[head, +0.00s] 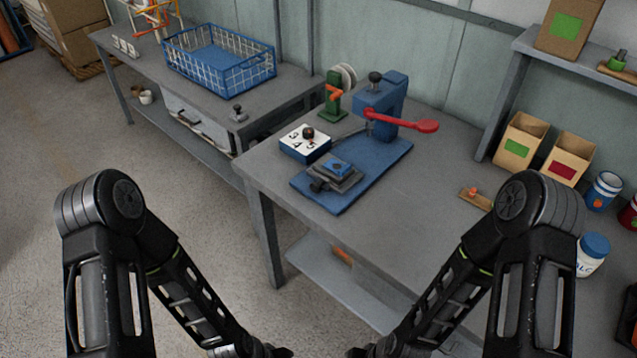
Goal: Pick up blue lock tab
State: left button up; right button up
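A small blue piece (337,168), which looks like the blue lock tab, sits on top of a stacked grey block (345,184) on the blue base plate (385,160). Its details are too small to make out. A dark knob sticks out at the block's left front. Both my arms bend down toward the bottom middle of the head view, well short of the blue piece.
A blue press (384,97) with a red lever (412,124) stands behind the block. A numbered box (305,148) with a dark knob is at its left. Bins (516,142) and jars (601,190) stand at the right. The table (400,212) is clear in front of the plate.

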aim_at(340, 169)
jog(key=i+j, duration=0.15)
jog(key=j, duration=0.25)
jog(key=i+j, duration=0.2)
jog(key=j, duration=0.2)
jog(key=i+j, duration=0.15)
jog(key=j, duration=0.2)
jog(key=j+z, duration=0.15)
jog(key=z, duration=1.9)
